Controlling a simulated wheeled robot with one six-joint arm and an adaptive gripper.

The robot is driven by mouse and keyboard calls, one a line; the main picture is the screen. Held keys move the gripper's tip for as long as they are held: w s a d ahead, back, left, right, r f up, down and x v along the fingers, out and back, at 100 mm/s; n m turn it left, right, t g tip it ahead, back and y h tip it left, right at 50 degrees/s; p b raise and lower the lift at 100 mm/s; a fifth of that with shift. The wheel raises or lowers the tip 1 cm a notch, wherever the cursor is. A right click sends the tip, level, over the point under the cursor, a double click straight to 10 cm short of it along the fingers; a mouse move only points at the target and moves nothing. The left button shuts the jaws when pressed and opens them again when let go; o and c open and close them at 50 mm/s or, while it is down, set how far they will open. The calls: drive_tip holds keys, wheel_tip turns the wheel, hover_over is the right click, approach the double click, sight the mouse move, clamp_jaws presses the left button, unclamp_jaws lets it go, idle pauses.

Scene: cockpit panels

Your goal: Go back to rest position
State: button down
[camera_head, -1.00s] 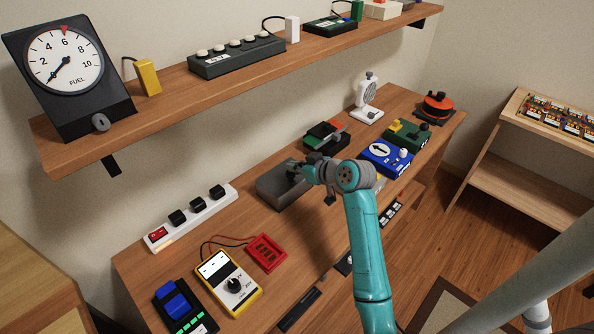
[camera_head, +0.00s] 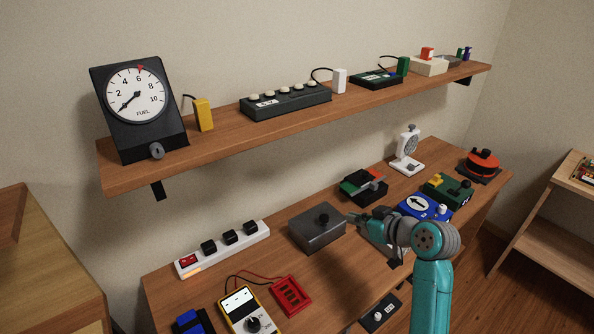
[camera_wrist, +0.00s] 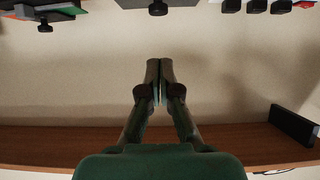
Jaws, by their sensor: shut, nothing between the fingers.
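My gripper (camera_wrist: 160,80) is shut and empty in the wrist view, its two fingers meeting at the tips. In the head view my gripper (camera_head: 352,218) is small, at the end of the teal arm, just right of a grey box with a black knob (camera_head: 317,230). It appears above the desk (camera_head: 215,291); the exact gap to the box cannot be told. The wrist view looks toward the wall, with devices along its top edge and a wooden shelf along the bottom.
The upper shelf (camera_head: 225,140) carries a fuel gauge (camera_head: 137,100) and a button strip (camera_head: 287,101). A power strip (camera_head: 222,248), a yellow multimeter (camera_head: 247,311), a red tray (camera_head: 290,296), a blue dial box (camera_head: 425,206) and a small white fan (camera_head: 407,151) stand on the desk.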

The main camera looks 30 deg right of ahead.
drive_tip(key=s+a+f+m, duration=0.1)
drive_tip(key=s+a+f, duration=0.3)
drive_tip(key=a+f, duration=0.1)
drive_tip(key=s+a+f+m+h, duration=0.1)
drive_tip(key=s+a+f, duration=0.3)
drive_tip(key=a+f, duration=0.1)
drive_tip(key=s+a+f+m+h, duration=0.1)
drive_tip(key=s+a+f, duration=0.3)
drive_tip(key=a+f, duration=0.1)
drive_tip(key=shift+a, duration=0.8)
drive_tip(key=s+a+r+n, duration=0.1)
drive_tip(key=s+a+r, duration=0.1)
drive_tip(key=s, duration=0.6)
drive_tip(key=s+a+r+t+y, duration=0.1)
drive_tip(key=s+a, duration=0.3)
drive_tip(key=s, duration=0.4)
drive_tip(key=s+a+r+n+t, duration=0.1)
drive_tip(key=s+a+r, duration=0.2)
drive_tip(key=s, duration=0.5)
drive_tip(key=shift+s+a+r+n+y, duration=0.15)
drive_tip(key=shift+s+a+n+y, duration=0.15)
drive_tip(key=shift+a, duration=0.2)
